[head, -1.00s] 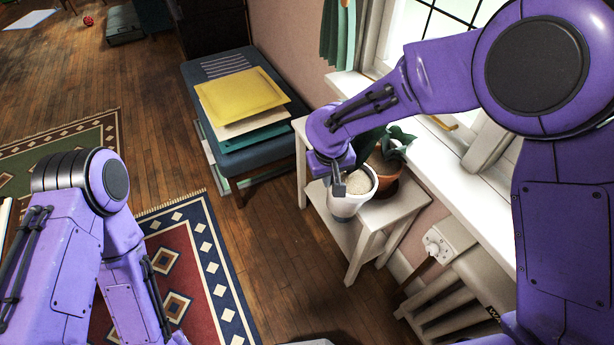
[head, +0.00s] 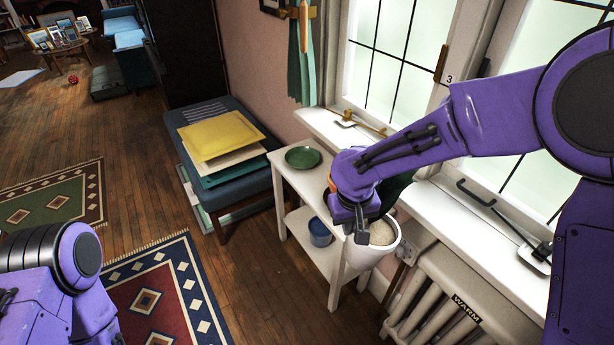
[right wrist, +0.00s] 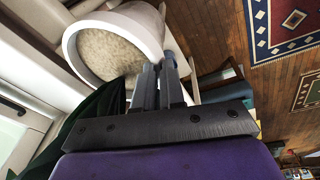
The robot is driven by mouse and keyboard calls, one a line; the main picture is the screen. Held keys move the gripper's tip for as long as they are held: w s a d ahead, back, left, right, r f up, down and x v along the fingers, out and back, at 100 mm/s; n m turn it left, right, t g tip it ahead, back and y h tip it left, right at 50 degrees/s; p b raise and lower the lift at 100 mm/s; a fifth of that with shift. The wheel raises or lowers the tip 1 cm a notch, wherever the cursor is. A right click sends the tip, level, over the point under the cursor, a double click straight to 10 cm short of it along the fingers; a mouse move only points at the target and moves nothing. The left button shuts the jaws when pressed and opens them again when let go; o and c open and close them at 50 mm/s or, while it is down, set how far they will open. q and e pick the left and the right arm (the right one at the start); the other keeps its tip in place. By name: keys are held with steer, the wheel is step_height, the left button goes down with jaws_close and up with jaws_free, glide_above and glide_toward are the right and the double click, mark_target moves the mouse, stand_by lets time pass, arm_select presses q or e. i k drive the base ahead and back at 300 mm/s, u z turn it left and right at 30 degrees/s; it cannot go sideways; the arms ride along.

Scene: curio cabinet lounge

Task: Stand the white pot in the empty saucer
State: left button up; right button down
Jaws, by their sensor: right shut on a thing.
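The white pot (head: 384,244), filled with pale grainy material, is in my right gripper (head: 361,232). The jaws are shut on its rim; in the right wrist view the fingers (right wrist: 162,80) meet the rim of the pot (right wrist: 72,42). The pot hangs past the right front of the white stand, slightly tilted in the head view. The empty green saucer (head: 303,157) lies on the stand's top at its far left end, apart from the pot. My left gripper is out of view; only part of that arm shows.
The white two-tier stand (head: 283,168) holds a blue pot (head: 320,232) on its lower shelf. Dark green leaves (head: 394,188) show behind my right gripper. A radiator (head: 450,290) and window sill (head: 440,188) bound the right. A bench with folders (head: 220,135) stands left.

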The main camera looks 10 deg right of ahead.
mark_target(303, 160)
steer(key=k, duration=0.75)
steer(key=z, duration=0.05)
steer(key=i, duration=1.25)
steer(key=u, duration=0.4)
steer(key=i, duration=0.7)
steer(key=u, duration=0.15)
